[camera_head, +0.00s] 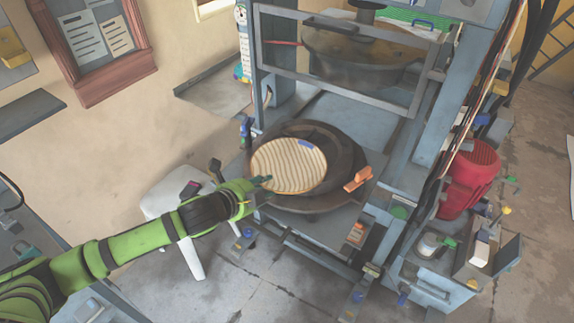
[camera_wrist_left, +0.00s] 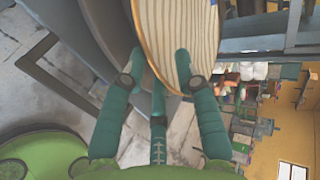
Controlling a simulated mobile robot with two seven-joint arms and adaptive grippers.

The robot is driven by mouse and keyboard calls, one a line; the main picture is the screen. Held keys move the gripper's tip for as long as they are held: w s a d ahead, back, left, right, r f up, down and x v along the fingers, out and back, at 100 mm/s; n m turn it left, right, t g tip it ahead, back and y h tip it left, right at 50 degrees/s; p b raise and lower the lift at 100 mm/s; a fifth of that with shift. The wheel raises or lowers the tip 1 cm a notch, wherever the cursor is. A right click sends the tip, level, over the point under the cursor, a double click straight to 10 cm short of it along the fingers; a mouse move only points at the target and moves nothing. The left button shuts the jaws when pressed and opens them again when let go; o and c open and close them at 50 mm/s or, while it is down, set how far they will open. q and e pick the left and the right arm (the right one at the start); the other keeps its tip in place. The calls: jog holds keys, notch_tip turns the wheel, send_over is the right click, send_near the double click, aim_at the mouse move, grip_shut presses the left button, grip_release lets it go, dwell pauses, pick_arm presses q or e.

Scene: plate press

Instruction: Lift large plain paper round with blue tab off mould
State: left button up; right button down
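The large plain paper round (camera_head: 288,168) is pale with wavy stripes and has a blue tab (camera_head: 308,143) at its upper edge. In the head view it covers the left part of the dark round mould (camera_head: 346,158); I cannot tell whether it touches it all round. My left gripper (camera_head: 262,181) is at the round's left edge. In the left wrist view, the green fingers (camera_wrist_left: 155,72) are around the near edge of the round (camera_wrist_left: 180,25). One fingertip overlaps its striped face; the grip itself is unclear. My right gripper is not in view.
The press frame stands around and behind the mould, with a dark upper pressing part (camera_head: 360,60) above. An orange piece (camera_head: 357,180) is at the mould's right rim. A white stool (camera_head: 170,200) stands at left. A red motor (camera_head: 470,178) is at right.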

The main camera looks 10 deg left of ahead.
pick_arm(q)
jog(key=shift+w+d+f, duration=0.15)
jog(key=shift+w, duration=0.15)
grip_shut()
